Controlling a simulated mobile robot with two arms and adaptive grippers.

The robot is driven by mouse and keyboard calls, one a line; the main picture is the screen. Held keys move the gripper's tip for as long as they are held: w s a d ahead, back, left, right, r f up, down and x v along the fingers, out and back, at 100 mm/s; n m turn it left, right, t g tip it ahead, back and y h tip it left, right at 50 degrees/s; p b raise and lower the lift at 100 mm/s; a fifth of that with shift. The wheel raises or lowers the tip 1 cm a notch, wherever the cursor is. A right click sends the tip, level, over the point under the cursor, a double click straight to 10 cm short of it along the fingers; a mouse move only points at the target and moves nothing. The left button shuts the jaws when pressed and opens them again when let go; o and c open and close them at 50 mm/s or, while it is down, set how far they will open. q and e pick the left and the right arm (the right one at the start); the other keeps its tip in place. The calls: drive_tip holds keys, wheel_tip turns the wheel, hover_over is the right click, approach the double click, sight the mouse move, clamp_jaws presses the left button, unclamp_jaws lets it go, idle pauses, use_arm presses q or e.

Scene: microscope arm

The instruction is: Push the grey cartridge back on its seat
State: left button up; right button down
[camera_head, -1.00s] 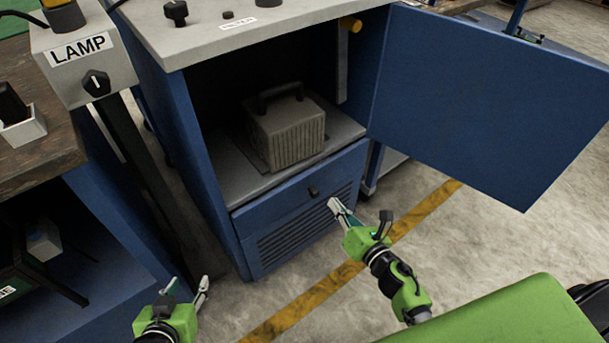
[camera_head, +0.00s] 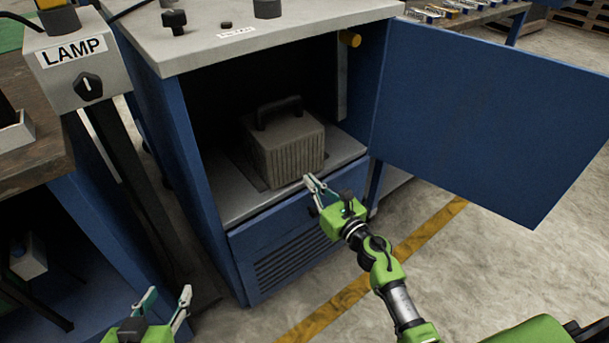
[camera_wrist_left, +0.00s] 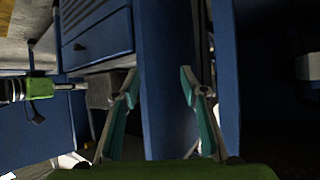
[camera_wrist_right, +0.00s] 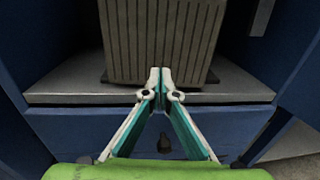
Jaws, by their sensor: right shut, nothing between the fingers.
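The grey cartridge (camera_head: 284,148), a ribbed box with a dark top handle, sits on the light shelf inside the open blue cabinet. In the right wrist view its ribbed front (camera_wrist_right: 162,40) is straight ahead. My right gripper (camera_head: 308,180) is in front of the cabinet, near the shelf's front edge. Its fingertips (camera_wrist_right: 160,72) are together and overlap the cartridge's lower front in the picture; I cannot tell whether they touch it. My left gripper (camera_head: 168,292) is low at the left, away from the cartridge. Its fingers (camera_wrist_left: 160,80) are apart with nothing between them.
The cabinet door (camera_head: 480,120) stands swung open to the right. Below the shelf is a blue drawer front (camera_head: 270,235) with a knob and vents. A LAMP box (camera_head: 78,70) on a post and a wooden-topped bench (camera_head: 40,160) stand at the left. Floor in front is clear.

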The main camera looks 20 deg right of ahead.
sight(299, 169)
drive_tip(key=x, duration=0.3)
drive_tip(key=shift+w+f, duration=0.1)
use_arm(q)
drive_tip(key=shift+w+d+r+t+h, duration=0.2)
drive_tip(key=shift+w+r+t, duration=0.15)
drive_tip(key=shift+r, duration=0.2)
drive_tip(key=shift+w+d+r+t+h, duration=0.15)
drive_tip(key=shift+w+r+t, duration=0.15)
drive_tip(key=shift+r, duration=0.2)
use_arm(e)
drive_tip(key=shift+w+a, duration=0.15)
drive_tip(key=shift+w, duration=0.05)
drive_tip(key=shift+w+b, duration=0.25)
drive_tip(key=shift+b, duration=0.1)
drive_tip(key=b+x, duration=0.1)
drive_tip(key=x, duration=0.2)
drive_tip(key=shift+w, duration=0.2)
drive_tip(key=b+x, duration=0.2)
drive_tip(key=x, duration=0.3)
drive_tip(key=shift+w+a, duration=0.1)
drive_tip(key=shift+w, duration=0.15)
use_arm(q)
wheel_tip(299, 169, up, 18)
drive_tip(key=w+d+t+h, duration=0.2)
drive_tip(key=t+h, duration=0.1)
drive_tip(key=t, duration=0.6)
drive_tip(key=shift+w+d, duration=0.15)
drive_tip(key=shift+w, duration=0.2)
drive_tip(key=shift+m+t, duration=0.25)
drive_tip(key=shift+m, duration=0.05)
